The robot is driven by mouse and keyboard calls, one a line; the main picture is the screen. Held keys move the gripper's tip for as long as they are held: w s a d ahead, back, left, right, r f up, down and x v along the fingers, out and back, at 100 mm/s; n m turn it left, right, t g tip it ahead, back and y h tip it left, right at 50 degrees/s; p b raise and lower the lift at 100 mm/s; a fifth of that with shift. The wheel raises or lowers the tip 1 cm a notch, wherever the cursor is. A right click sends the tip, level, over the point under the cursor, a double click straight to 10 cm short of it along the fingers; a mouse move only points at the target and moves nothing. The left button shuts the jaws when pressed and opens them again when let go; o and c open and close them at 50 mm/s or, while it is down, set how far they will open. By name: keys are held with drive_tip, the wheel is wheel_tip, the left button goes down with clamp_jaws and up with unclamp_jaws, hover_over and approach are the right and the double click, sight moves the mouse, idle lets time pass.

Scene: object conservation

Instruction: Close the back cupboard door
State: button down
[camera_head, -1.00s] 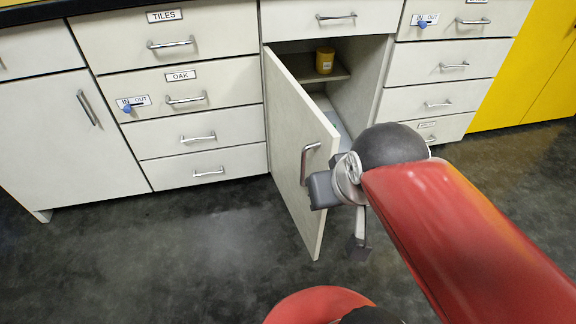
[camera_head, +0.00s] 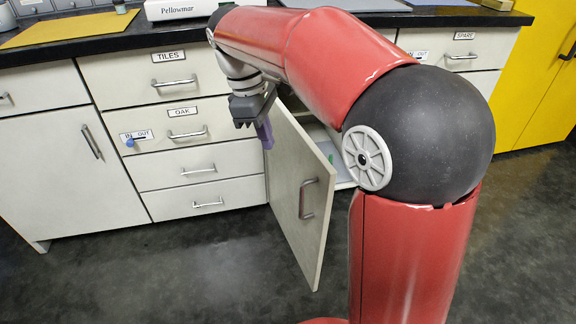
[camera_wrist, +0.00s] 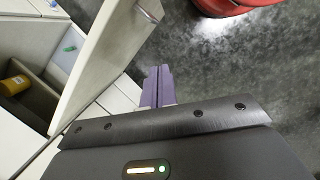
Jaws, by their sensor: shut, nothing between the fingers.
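The cupboard door (camera_head: 300,199) stands wide open, swung out toward me from the low cabinet, hinged on its left side. Its metal handle (camera_head: 308,199) is on the outer face near the free edge. My gripper (camera_head: 266,138) is shut and empty, pointing down near the top of the door at its hinge side, on the outer-face side. In the wrist view the shut fingers (camera_wrist: 157,86) lie beside the door (camera_wrist: 108,62), with a gap to its face. Part of the cupboard opening is hidden behind my arm.
Inside the cupboard are a yellow canister (camera_wrist: 14,85) and a small green item (camera_wrist: 69,49). Drawers labelled TILES (camera_head: 168,57) and OAK (camera_head: 182,112) are left of the door. A dark countertop (camera_head: 100,42) runs above. The floor (camera_head: 200,265) in front is clear.

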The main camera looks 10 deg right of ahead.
drive_tip(key=s+d+f+b, duration=0.1)
drive_tip(key=d+f, duration=0.4)
drive_tip(key=f, duration=0.5)
drive_tip(key=shift+s+f+n+b, duration=0.2)
drive_tip(key=shift+f+n+b, duration=0.15)
drive_tip(key=shift+n, duration=0.05)
drive_tip(key=shift+d, duration=0.1)
